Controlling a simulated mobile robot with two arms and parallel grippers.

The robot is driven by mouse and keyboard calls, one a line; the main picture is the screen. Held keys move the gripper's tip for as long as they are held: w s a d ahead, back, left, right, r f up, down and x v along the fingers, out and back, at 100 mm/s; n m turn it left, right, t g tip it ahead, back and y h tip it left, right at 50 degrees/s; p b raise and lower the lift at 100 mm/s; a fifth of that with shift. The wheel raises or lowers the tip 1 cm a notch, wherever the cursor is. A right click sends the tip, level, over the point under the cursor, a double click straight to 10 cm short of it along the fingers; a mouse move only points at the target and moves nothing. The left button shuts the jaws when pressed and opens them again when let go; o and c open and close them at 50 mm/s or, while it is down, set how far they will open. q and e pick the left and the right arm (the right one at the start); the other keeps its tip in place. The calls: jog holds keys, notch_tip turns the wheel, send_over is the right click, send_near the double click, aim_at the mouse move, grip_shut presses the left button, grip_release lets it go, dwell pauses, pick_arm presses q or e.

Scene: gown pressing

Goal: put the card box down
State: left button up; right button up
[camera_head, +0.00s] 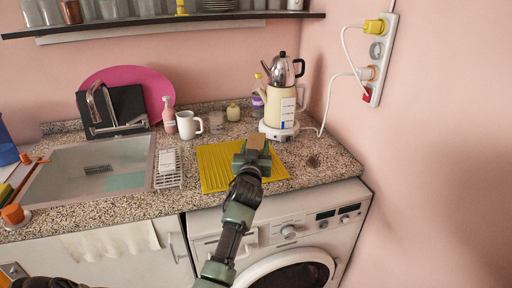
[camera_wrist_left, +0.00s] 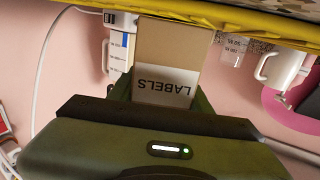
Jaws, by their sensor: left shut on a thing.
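The card box (camera_head: 256,142) is small and brown. In the left wrist view the card box (camera_wrist_left: 168,65) shows a white label reading "LABELS", upside down in that picture. My left gripper (camera_head: 252,160) is shut on it, over the right part of the yellow ribbed mat (camera_head: 214,168). The yellow mat (camera_wrist_left: 245,18) also crosses the top of the wrist view, close to the box's end. I cannot tell whether the box touches the mat. The gripper hides part of the box. My right gripper is not in view.
Behind stand a cream kettle base with a steel pot (camera_head: 280,105), a white mug (camera_head: 187,124) and a small jar (camera_head: 233,112). A white rack (camera_head: 168,168) and the sink (camera_head: 90,170) lie left.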

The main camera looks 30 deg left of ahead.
pick_arm(q)
jog(key=shift+f, duration=0.15)
jog(key=o, duration=1.5)
jog(key=shift+r, duration=0.25)
jog(key=v, duration=1)
jog(key=shift+s+d+f+b, duration=0.1)
jog(key=shift+s+b, duration=0.2)
jog(key=shift+b, duration=0.1)
jog(key=shift+s+d, duration=0.3)
jog(key=shift+s, duration=0.3)
